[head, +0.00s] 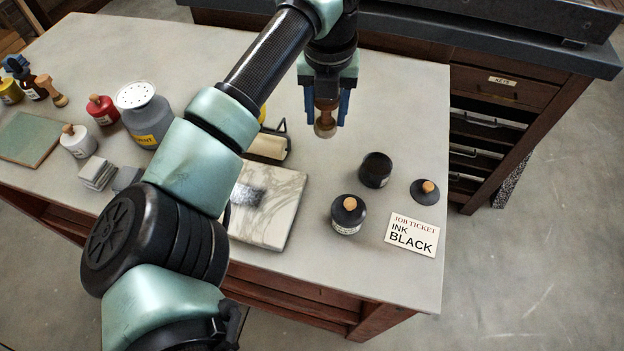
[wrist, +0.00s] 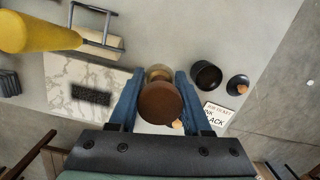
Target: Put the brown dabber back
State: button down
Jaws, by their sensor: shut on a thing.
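The brown dabber (head: 325,123) is in my gripper (head: 327,108), held upright between the two blue fingers. Its pale pad end points down, above the grey tabletop (head: 400,95). In the wrist view its round brown top (wrist: 160,103) sits between the fingers (wrist: 158,98) and hides most of what is below. The dabber is behind the open black jar (head: 375,169) and to the right of the roller (head: 268,147). At the far left of the table stand a wooden-handled piece (head: 51,91) and a blue-topped one (head: 16,66).
A marble slab (head: 275,222) bears a black ink patch. Red (head: 102,109), white (head: 78,141) and grey (head: 148,118) containers stand left. The back right tabletop is clear.

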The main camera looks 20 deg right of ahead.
jog(key=shift+s+d+f, duration=0.15)
jog(key=shift+f, duration=0.15)
notch_tip(320, 180, down, 9)
jog(key=shift+f+b, duration=0.15)
jog(key=shift+b, duration=0.25)
jog(key=shift+f, duration=0.2)
jog(key=shift+c, duration=1.8)
grip_release()
jog(key=shift+r, duration=0.15)
